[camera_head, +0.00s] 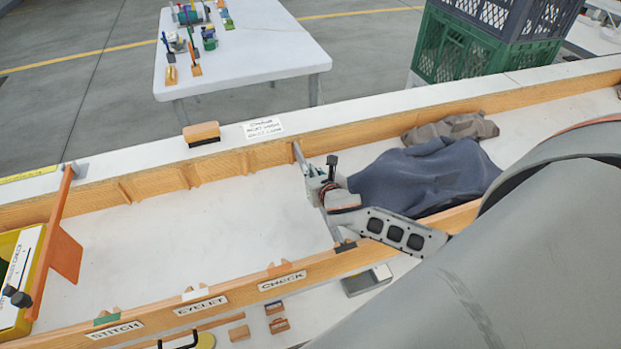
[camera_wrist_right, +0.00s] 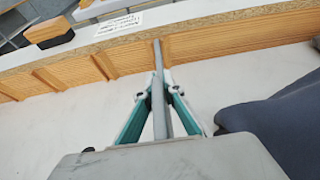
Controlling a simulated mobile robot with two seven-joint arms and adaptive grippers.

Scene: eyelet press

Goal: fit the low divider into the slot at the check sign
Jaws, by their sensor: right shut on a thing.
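A thin grey bar (camera_head: 300,157), which looks like the low divider, spans the trough right of the check sign (camera_head: 282,281). My right gripper (camera_head: 330,190) is shut on its middle. In the right wrist view the bar (camera_wrist_right: 157,62) runs between the green fingers of the gripper (camera_wrist_right: 160,100) toward the back wall. Its far end is close to that wall; contact is unclear. Its near end is partly hidden by the gripper, close to the front rail. The check slot's front notch (camera_head: 278,269) is left of the bar and looks empty. My left gripper is not in view.
An orange divider (camera_head: 67,255) crosses the trough at the left. A dark blue cloth (camera_head: 425,175) lies just right of my gripper. A wooden-backed brush (camera_head: 201,132) sits on the back ledge. The trough floor (camera_head: 200,235) left of the gripper is clear.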

